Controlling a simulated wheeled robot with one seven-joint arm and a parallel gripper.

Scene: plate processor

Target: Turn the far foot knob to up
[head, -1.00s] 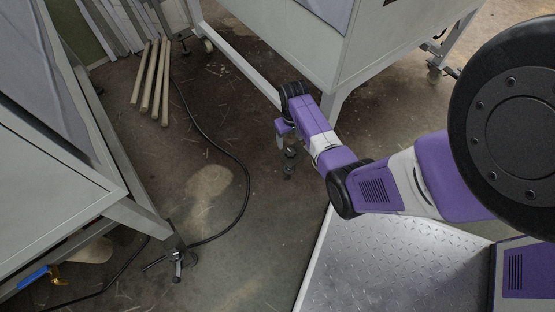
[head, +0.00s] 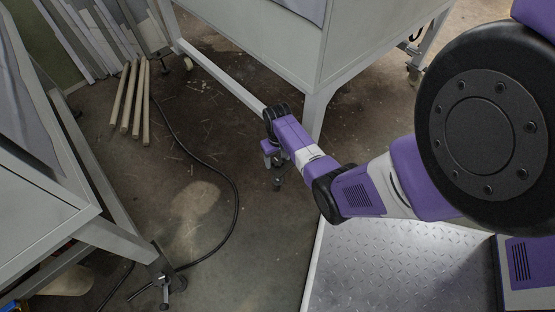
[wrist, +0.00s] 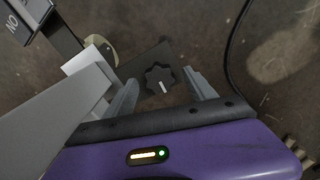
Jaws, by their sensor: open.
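A dark lobed knob (wrist: 157,84) with a white pointer mark shows in the wrist view, on a dark flat plate (wrist: 148,62). The pointer runs toward the lower part of the knob in that view. My gripper (wrist: 160,79) is open, one finger on each side of the knob; I cannot tell whether either touches it. In the head view my gripper (head: 273,154) points down beside the front leg of the grey cabinet. The knob cannot be made out clearly there. The word side of a small dark label (wrist: 13,22) shows upside down in the wrist view.
The cabinet's leg (head: 313,118) stands close to my gripper; a pale beam (wrist: 70,105) is left of the fingers in the wrist view. A black cable (head: 232,205) curves over the floor. Another frame's foot (head: 168,282) is lower left. Several poles (head: 130,100) lie behind.

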